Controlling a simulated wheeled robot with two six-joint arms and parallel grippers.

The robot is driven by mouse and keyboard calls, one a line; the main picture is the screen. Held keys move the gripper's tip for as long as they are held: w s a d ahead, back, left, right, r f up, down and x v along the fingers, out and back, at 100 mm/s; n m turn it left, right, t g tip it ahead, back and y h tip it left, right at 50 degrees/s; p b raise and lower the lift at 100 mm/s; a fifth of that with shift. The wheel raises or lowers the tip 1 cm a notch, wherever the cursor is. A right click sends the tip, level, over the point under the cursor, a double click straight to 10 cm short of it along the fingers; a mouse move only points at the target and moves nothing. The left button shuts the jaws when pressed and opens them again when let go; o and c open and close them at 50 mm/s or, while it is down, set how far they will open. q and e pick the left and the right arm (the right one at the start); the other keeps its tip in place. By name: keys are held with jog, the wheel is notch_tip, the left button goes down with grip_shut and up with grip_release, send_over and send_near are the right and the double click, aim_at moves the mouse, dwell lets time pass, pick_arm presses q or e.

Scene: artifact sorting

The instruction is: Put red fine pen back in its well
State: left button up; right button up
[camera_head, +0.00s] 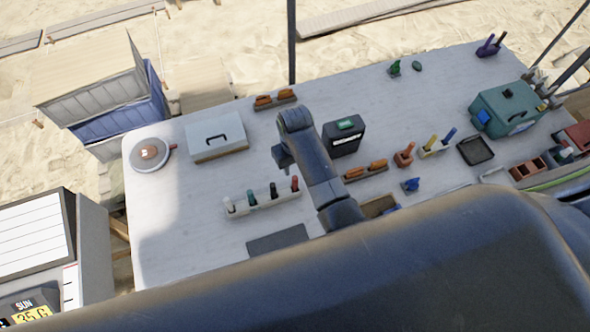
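A pale pen rack (262,203) stands on the table left of centre, with several pens upright in a row. The pen with the red top (295,184) stands at its right end; it looks seated in the rack, but its lower part is too small to be sure. A dark pen and a green pen (250,197) stand beside it, and a white one (229,205) at the left end. My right gripper (281,162) is above and behind the rack's right end, apart from the red pen. Its fingers are too small and dark to read. My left gripper is out of view.
A grey mat (277,240) lies in front of the rack. A black case (343,137) and an orange-topped block (366,171) stand right of my arm. A white box (215,138) is at the back left. The left table area is mostly clear.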

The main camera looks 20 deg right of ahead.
jog(key=shift+r, duration=2.1)
